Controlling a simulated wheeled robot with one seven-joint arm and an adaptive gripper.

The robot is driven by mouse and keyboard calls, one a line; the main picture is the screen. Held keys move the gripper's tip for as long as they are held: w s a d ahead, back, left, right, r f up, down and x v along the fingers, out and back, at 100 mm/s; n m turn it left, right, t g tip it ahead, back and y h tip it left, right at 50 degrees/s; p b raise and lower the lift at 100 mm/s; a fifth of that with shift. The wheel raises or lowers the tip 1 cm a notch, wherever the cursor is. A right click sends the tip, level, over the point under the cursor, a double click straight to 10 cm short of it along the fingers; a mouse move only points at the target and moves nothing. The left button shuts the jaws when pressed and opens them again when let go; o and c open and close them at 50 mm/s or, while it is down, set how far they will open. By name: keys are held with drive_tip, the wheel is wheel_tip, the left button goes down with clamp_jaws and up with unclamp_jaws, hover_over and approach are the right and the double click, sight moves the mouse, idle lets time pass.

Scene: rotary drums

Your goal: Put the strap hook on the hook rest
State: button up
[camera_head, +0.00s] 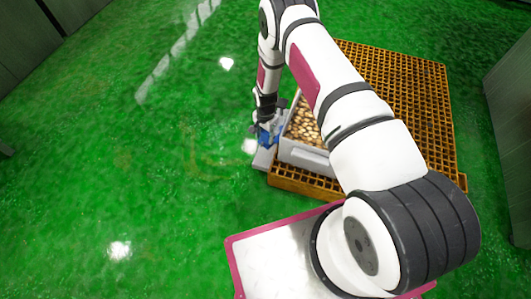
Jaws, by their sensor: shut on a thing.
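My gripper (264,122) is at the end of the arm, pointing down beside the left side of a grey bin. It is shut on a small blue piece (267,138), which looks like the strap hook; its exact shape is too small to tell. Just below it, a flat grey plate (263,160) juts out at the bin's left front corner. This may be the hook rest, but I cannot be sure. I cannot tell whether the blue piece touches the plate. My gripper and forearm hide part of this spot.
The grey bin (305,155) holds many brownish pieces and stands on an orange-brown grated platform (415,90). My arm covers much of the bin's right side. The glossy green floor (120,170) is clear to the left. Grey cabinets stand at the side edges.

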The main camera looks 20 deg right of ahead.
wheel_tip(320, 180, down, 10)
drive_tip(key=b, duration=0.4)
drive_tip(key=shift+r, duration=0.25)
drive_tip(key=shift+f, duration=0.15)
drive_tip(key=o, duration=0.9)
drive_tip(key=shift+o, duration=0.2)
